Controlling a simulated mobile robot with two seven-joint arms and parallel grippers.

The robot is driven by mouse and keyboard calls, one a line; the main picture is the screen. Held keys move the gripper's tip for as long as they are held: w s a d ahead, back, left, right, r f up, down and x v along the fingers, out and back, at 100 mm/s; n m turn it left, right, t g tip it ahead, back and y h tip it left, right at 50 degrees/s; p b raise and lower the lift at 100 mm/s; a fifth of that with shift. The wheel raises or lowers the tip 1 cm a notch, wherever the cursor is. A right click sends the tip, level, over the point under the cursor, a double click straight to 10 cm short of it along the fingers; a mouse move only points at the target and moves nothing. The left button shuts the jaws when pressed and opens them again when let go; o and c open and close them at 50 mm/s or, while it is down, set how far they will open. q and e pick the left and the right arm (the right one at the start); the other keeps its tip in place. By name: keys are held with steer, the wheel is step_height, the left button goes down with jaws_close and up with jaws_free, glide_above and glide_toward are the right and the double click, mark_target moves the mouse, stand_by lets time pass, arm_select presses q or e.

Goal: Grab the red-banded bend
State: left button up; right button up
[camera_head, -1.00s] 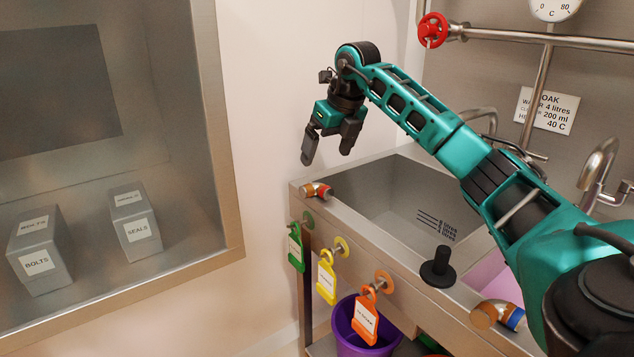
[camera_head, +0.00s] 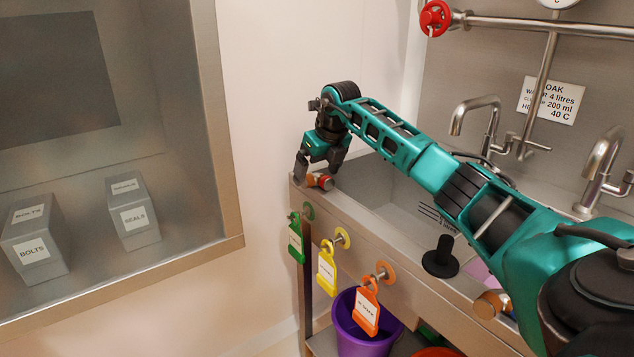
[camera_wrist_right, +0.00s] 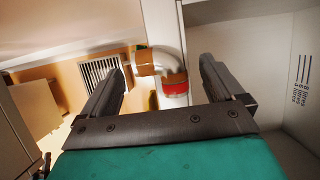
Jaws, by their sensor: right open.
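The red-banded bend (camera_head: 321,182) is a short pipe elbow with copper-coloured ends and a red band. It lies on the left end of the sink unit's front rim. In the right wrist view the bend (camera_wrist_right: 174,86) shows its grey curved body and red band between the fingers, toward the far end. My right gripper (camera_head: 318,172) is open, just above and around the bend in the head view. In the right wrist view its two fingers (camera_wrist_right: 160,85) stand apart, with no clear contact. My left gripper is not in view.
Another bend (camera_head: 490,304) lies on the front rim at right, partly behind my arm. A black plug (camera_head: 441,258) stands on the rim. Green (camera_head: 296,240), yellow (camera_head: 326,270) and orange (camera_head: 367,308) tags hang below. Taps (camera_head: 478,115) rise behind the basin.

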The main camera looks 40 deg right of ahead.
steer(key=shift+w+f, duration=0.2)
steer(key=shift+f, duration=0.25)
steer(key=shift+r, duration=0.1)
steer(key=c, duration=1.2)
